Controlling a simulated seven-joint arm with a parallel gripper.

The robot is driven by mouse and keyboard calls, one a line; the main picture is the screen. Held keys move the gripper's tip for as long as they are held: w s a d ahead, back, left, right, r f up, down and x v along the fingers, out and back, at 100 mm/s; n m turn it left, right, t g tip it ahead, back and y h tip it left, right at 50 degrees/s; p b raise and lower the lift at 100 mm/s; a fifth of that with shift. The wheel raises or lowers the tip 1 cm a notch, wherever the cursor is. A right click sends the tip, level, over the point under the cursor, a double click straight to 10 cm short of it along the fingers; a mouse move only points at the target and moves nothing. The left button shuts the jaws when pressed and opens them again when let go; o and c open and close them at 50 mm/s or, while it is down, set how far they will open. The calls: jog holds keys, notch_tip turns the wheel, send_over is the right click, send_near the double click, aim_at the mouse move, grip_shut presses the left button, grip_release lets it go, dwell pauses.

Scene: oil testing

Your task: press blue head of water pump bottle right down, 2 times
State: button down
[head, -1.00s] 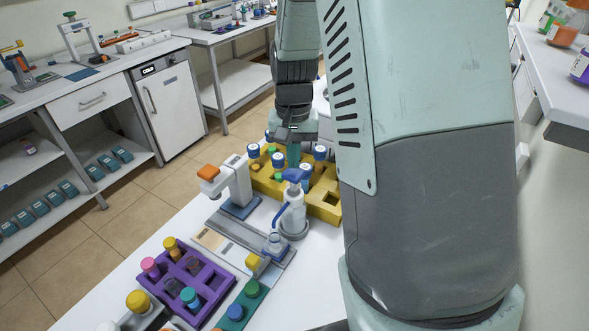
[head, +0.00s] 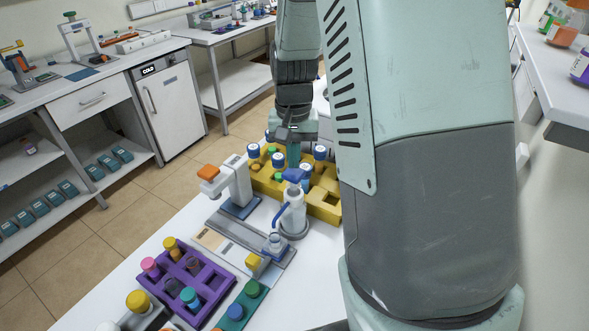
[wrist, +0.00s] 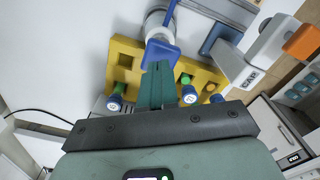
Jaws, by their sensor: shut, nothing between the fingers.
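The water pump bottle (head: 293,217) stands upright in a round grey holder, white-bodied with a blue pump head (head: 293,175). In the wrist view, the blue head (wrist: 160,53) is just beyond my fingertips. My gripper (head: 293,166) points down at the blue head, its teal fingers together and empty. In the wrist view, the tips of my gripper (wrist: 160,64) overlap the near edge of the blue head. They look to be at or on it, but contact is not clear. The head sits close above the bottle's body.
A yellow rack (head: 323,206) with blue-capped bottles stands close behind the pump bottle. A white device with an orange top (head: 209,172) is to the left. A purple rack (head: 215,287) and a green rack (head: 240,308) lie in front. My arm hides the right side.

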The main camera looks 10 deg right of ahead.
aim_at(294, 172)
jog(key=shift+f, duration=0.15)
jog(key=shift+f, duration=1.9)
jog(key=shift+r, duration=2.05)
jog(key=shift+f, duration=0.15)
jog(key=shift+f, duration=1.9)
jog(key=shift+r, duration=2.05)
